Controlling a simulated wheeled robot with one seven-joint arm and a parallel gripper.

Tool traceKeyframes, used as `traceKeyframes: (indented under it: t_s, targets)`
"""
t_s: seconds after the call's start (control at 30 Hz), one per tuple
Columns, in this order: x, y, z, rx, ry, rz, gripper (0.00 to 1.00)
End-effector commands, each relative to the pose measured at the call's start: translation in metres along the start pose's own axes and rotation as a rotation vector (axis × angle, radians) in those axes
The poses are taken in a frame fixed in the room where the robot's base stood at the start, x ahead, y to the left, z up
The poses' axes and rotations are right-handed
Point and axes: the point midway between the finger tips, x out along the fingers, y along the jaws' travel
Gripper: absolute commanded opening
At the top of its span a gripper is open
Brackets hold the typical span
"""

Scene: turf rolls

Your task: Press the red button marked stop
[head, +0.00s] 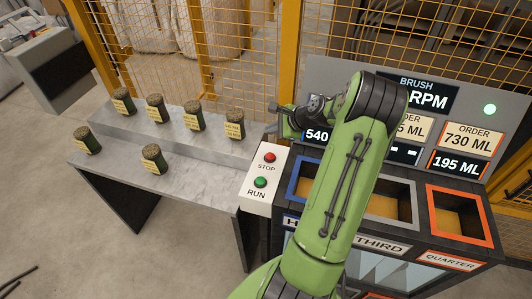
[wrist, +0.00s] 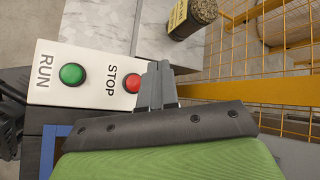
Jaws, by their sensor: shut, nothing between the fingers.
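The red stop button (head: 269,157) is on a white control box at the right end of the grey bench, above the word STOP. It also shows in the wrist view (wrist: 133,83), partly covered by my gripper's left finger edge. The green run button (head: 260,182) is below it on the same box (head: 252,205), and shows left of it in the wrist view (wrist: 72,74). My gripper (wrist: 159,70) is shut and empty, its fingers just right of the red button in the wrist view. I cannot tell whether they touch it. In the head view the gripper is near the box's upper right.
Several turf rolls (head: 154,158) stand on the grey stepped bench (head: 190,180). A machine panel with screens (head: 466,140) and bins with blue and orange rims (head: 460,215) stands at the right. Yellow mesh fencing (head: 240,50) runs behind.

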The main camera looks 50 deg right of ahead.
Motion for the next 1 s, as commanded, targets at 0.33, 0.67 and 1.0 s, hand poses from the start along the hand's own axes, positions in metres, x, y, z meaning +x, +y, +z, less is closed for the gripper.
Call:
traceKeyframes:
  t_s: [0.33,0.67,1.0]
  targets:
    - [0.009,0.007,-0.006,-0.003,0.001,0.003,0.00]
    - [0.042,0.032,-0.031,-0.003,0.001,0.003,0.00]
    - [0.063,0.046,-0.045,-0.004,0.000,0.003,0.00]
